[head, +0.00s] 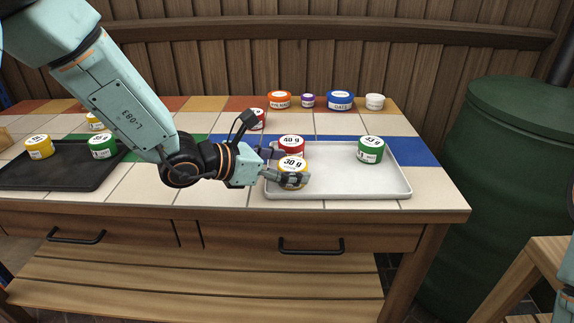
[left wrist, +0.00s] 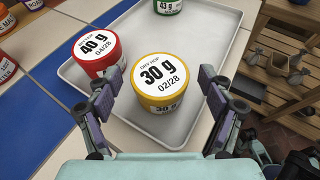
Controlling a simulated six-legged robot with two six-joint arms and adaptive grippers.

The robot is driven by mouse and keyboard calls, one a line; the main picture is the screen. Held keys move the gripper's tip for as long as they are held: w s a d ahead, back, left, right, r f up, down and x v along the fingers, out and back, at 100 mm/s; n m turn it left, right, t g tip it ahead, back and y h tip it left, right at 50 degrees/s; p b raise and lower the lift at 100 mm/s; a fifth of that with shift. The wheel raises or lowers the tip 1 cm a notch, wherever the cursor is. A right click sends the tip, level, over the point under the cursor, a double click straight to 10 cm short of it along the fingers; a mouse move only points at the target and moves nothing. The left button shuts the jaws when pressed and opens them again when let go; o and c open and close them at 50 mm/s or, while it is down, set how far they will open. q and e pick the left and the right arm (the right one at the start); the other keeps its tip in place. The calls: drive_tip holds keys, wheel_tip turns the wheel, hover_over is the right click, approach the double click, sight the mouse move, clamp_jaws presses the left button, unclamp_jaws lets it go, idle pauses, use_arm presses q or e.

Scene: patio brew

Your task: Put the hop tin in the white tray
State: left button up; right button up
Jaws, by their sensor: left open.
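A yellow tin with a white lid label reading "30 g" (head: 292,167) sits at the near left of the white tray (head: 350,184). In the left wrist view this tin (left wrist: 160,90) is marked "dry hop 30 g 02/28" and stands upright on the tray (left wrist: 213,24). My left gripper (head: 285,171) is open, with its fingers on either side of the yellow tin; the gaps show in the left wrist view (left wrist: 160,82). A red 40 g tin (head: 291,146) stands just behind it. A green 43 g tin (head: 370,149) stands at the tray's right. My right gripper is out of sight.
A dark tray (head: 62,178) with yellow and green tins lies at the left. Orange (head: 279,100), purple (head: 307,100), blue (head: 340,100) and white (head: 375,101) containers line the back. Another red tin (head: 257,119) is partly behind my arm. The tray's right front is clear.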

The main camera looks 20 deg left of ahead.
use_arm(q)
drive_tip(key=shift+r, duration=0.1)
drive_tip(key=shift+a+r+p, duration=0.2)
drive_tip(key=shift+r+p, duration=0.05)
drive_tip(key=shift+p, duration=0.15)
drive_tip(key=p+v, duration=0.1)
drive_tip(key=v, duration=0.3)
drive_tip(key=shift+p+v, duration=1.15)
drive_tip(key=shift+v, duration=0.75)
drive_tip(key=shift+s+a+r+p, duration=0.25)
drive_tip(key=shift+s+a+p, duration=0.05)
drive_tip(key=shift+s+p, duration=0.15)
drive_tip(key=p+v, duration=0.2)
drive_tip(key=shift+s+a, duration=0.2)
drive_tip(key=shift+s, duration=0.1)
